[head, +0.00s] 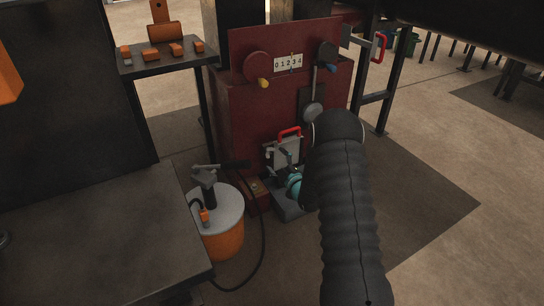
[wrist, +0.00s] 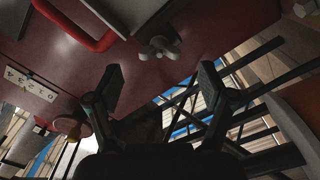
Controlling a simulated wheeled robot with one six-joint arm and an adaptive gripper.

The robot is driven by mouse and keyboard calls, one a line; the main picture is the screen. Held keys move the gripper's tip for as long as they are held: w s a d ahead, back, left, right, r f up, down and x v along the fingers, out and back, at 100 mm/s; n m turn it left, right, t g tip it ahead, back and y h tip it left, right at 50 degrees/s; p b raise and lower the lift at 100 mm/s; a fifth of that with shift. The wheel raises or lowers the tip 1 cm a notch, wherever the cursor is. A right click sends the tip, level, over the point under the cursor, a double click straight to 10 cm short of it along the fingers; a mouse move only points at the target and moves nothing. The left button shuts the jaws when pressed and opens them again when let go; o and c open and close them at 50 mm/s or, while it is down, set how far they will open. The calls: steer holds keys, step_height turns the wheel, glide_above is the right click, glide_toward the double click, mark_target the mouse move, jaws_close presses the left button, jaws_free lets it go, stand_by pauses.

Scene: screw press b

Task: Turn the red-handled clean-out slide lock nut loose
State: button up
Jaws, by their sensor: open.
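The clean-out slide is a grey plate (head: 286,150) with a red handle (head: 290,131), low on the front of the dark red press. In the wrist view its red handle (wrist: 78,26) and grey plate (wrist: 133,12) show at the upper left. A grey winged lock nut (wrist: 159,47) sits on the red panel beside the plate. My gripper (wrist: 160,88) is open and empty, its two fingers apart below the nut in the picture, which lies in line with the gap. In the head view my gripper (head: 283,165) is low before the slide, partly hidden; I cannot make out the nut there.
An orange drum (head: 221,232) with a pump and black hose stands left of my gripper. A dark bench (head: 100,235) fills the lower left. A counter panel (head: 288,63) is above the slide. Another red handle (head: 380,46) is at the upper right. Floor at the right is clear.

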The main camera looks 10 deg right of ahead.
steer(key=v, duration=0.7)
steer(key=shift+s, duration=0.2)
